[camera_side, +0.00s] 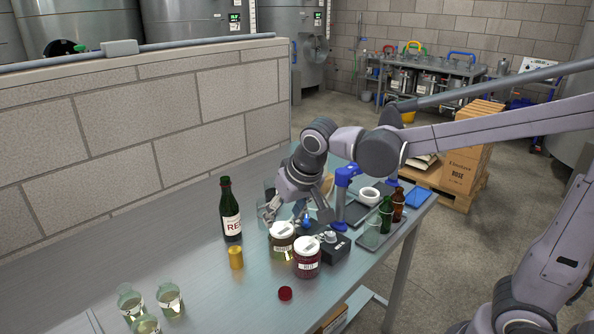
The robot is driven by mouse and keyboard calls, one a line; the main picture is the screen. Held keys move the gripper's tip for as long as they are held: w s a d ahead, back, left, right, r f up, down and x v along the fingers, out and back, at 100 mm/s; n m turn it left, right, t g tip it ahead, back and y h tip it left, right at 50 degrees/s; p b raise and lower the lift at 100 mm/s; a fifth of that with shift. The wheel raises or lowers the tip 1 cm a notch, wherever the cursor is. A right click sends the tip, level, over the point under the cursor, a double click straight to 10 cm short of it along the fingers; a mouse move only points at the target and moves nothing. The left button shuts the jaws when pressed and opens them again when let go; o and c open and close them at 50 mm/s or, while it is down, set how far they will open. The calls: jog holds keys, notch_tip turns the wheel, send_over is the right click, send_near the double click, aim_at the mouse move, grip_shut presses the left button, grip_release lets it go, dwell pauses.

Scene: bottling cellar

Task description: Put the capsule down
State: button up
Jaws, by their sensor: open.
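A gold cylinder (236,257), which looks like the capsule, stands upright on the steel table (200,292), in front of the dark green bottle (231,212) with its "RED" label. It is apart from my gripper. My gripper (296,216) is open over the table, behind the two labelled jars and to the right of the bottle. A small blue item (300,209) shows by its fingers; I cannot tell whether they touch it. A small red round piece (285,293) lies at the table's front.
Close to my gripper stand a pale jar (282,243), a dark red jar (307,260) and a black box (337,246). Small green (386,214) and brown (398,205) bottles stand to the right. Several glass flasks (169,300) stand front left. A block wall (140,140) runs behind.

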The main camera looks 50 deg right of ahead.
jog(key=s+d+f+n+t, duration=0.1)
jog(key=s+d, duration=0.1)
jog(key=s, duration=0.4)
jog(key=s+d+f+n+t, duration=0.1)
jog(key=s+d, duration=0.2)
jog(key=s, duration=0.4)
jog(key=shift+s+d+n+y, duration=0.3)
jog(key=shift+d+y, duration=0.05)
jog(key=shift+y, duration=0.05)
